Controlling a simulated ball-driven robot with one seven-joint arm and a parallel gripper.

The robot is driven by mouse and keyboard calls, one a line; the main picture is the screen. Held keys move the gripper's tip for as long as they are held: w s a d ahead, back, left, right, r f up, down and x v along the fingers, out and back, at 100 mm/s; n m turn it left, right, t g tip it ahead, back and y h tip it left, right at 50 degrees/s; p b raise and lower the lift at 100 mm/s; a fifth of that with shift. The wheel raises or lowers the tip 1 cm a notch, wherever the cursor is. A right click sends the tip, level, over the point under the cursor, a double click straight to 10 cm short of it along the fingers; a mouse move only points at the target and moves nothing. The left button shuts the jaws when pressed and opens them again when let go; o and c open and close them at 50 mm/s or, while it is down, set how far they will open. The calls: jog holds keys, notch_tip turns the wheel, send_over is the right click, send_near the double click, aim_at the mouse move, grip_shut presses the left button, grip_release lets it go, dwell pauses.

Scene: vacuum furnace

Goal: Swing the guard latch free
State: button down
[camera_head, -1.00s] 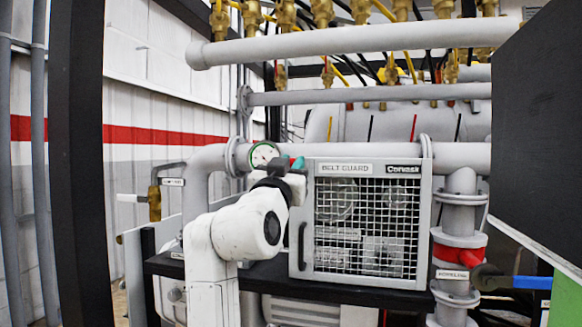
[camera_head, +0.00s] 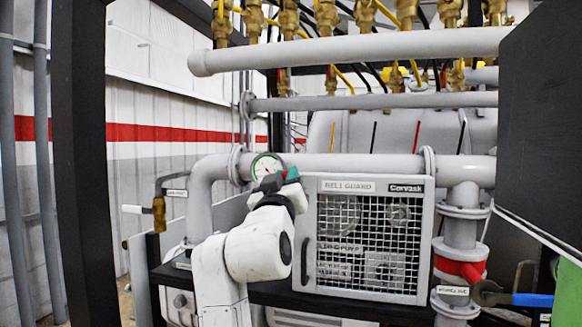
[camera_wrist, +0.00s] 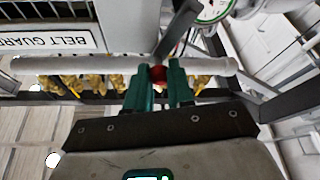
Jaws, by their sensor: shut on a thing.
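The belt guard (camera_head: 366,240) is a pale grey box with a wire mesh front, labels along its top and a dark handle at its left edge; its front looks closed. In the wrist view, the guard (camera_wrist: 108,22) shows at the upper left. My gripper (camera_wrist: 158,82), with green fingers, is closed around a small red end piece, seemingly the guard latch (camera_wrist: 157,73). A grey bar runs from there up to the right, past the guard's corner. In the head view, my gripper (camera_head: 284,176) is at the guard's upper left corner, and my own wrist hides most of the latch.
A round gauge (camera_head: 266,167) sits just behind my gripper. A thick grey pipe (camera_head: 350,46) crosses above, with several brass valves (camera_head: 365,15) over it. A dark panel (camera_head: 542,140) stands at the right, and a black post (camera_head: 80,160) at the left.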

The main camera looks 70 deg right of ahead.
jog(key=shift+w+a+r+n+t+y+p, duration=0.1)
jog(key=shift+w+n+t+y+p, duration=0.25)
jog(key=shift+n+p, duration=0.6)
jog(key=shift+w+d+r+n+t+y+p, duration=0.1)
jog(key=shift+w+n+t+p, duration=0.3)
jog(key=shift+n+p, duration=0.55)
jog(key=shift+w+a+n+t+y+p, duration=0.1)
jog(key=shift+w+n+t+y+p, duration=0.25)
jog(key=shift+n+p, duration=0.55)
jog(key=shift+t, duration=0.3)
jog(key=c, duration=1)
grip_release()
jog(key=b+v, duration=0.3)
jog(key=v, duration=0.8)
